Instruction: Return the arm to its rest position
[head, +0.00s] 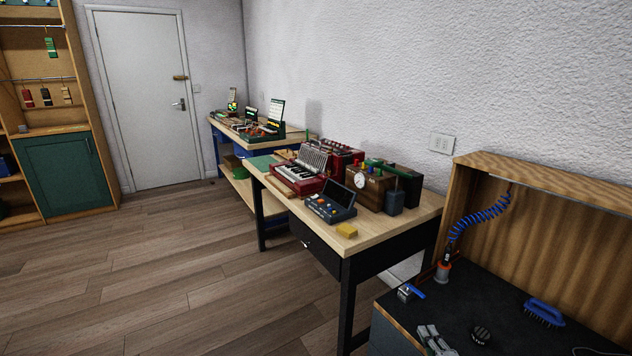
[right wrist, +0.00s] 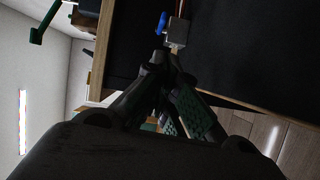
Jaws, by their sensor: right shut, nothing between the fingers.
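My right gripper (head: 430,334) shows at the bottom of the head view, over the dark worktop (head: 500,300) of the near bench. In the right wrist view its dark fingers (right wrist: 164,62), with green textured pads, come together with nothing between them. A small grey fitting with a blue lever (head: 409,292) stands near the bench's left edge, just beyond the fingertips. It also shows past the fingertips in the right wrist view (right wrist: 175,35); I cannot tell how wide the gap is. My left gripper is in neither view.
A coiled blue hose (head: 480,217) hangs to an orange-based nozzle (head: 442,271). A blue brush (head: 543,312) and a dark round knob (head: 480,335) lie on the worktop. The floor at left is clear.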

